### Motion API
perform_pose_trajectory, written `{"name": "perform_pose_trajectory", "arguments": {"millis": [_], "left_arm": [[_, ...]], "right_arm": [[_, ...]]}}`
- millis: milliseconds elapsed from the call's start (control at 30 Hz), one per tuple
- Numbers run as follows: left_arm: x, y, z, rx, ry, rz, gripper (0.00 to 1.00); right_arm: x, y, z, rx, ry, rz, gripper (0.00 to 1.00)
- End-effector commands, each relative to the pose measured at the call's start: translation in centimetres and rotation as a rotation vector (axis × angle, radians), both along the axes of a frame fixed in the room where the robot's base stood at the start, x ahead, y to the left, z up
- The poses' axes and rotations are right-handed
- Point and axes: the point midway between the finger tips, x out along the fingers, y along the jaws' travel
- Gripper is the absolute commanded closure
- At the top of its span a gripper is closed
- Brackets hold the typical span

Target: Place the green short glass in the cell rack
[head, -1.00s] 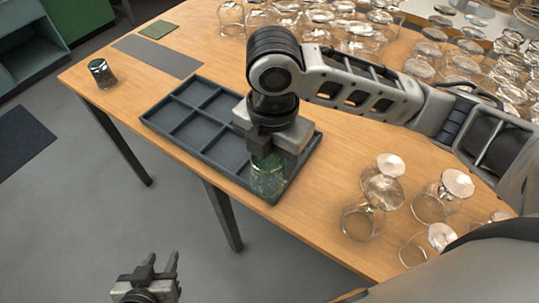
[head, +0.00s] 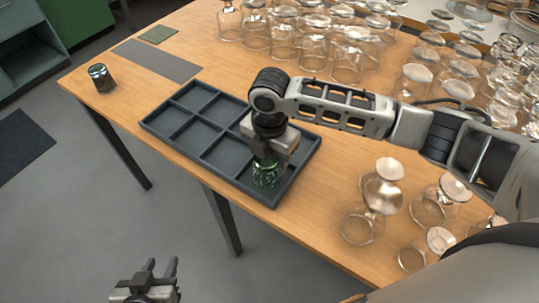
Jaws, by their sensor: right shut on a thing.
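The green short glass (head: 266,175) is upright between the fingers of my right gripper (head: 266,160), in the front right cell of the dark cell rack (head: 192,152). The gripper is shut on its upper part. I cannot tell whether the glass base touches the cell floor. The other rack cells that show are empty; the gripper and arm hide part of the rack's right side. My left gripper (head: 158,270) is low at the bottom left, off the table, with its two fingers apart and nothing between them.
A dark short glass (head: 102,78) stands at the table's left end, near a grey mat (head: 158,60) and a small green pad (head: 158,32). Many clear glasses (head: 348,58) crowd the back and right. Several stemmed glasses (head: 364,215) stand at the front right.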

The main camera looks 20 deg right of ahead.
Motion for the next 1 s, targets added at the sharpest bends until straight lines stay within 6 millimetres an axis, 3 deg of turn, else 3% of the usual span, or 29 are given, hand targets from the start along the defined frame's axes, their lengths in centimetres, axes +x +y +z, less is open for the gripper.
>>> {"name": "perform_pose_trajectory", "arguments": {"millis": [233, 267, 300, 333, 667, 767, 1000], "left_arm": [[-0.1, 0.0, -0.2, 0.002, 0.005, -0.001, 0.64], [-0.1, 0.0, -0.2, 0.002, 0.005, -0.001, 0.64], [-0.1, 0.0, -0.2, 0.002, 0.005, -0.001, 0.64], [-0.1, 0.0, -0.2, 0.002, 0.005, -0.001, 0.64], [-0.1, 0.0, -0.3, 0.003, 0.006, 0.000, 0.64], [-0.1, 0.1, -0.3, 0.003, 0.006, 0.000, 0.64], [-0.1, 0.1, -0.4, 0.003, 0.006, 0.000, 0.64]], "right_arm": [[0.0, 0.1, -0.2, 0.001, 0.000, 0.000, 0.70], [0.0, 0.1, -0.2, 0.001, 0.000, 0.000, 0.40], [0.0, 0.1, -0.2, 0.001, 0.000, 0.001, 0.29], [0.0, 0.1, -0.2, 0.001, 0.000, 0.000, 0.27], [0.0, 0.0, 0.2, 0.001, -0.002, 0.000, 0.27], [0.1, 0.1, 1.3, 0.003, -0.003, 0.001, 0.27], [0.1, 0.1, 6.3, 0.004, -0.005, 0.002, 0.27]]}}
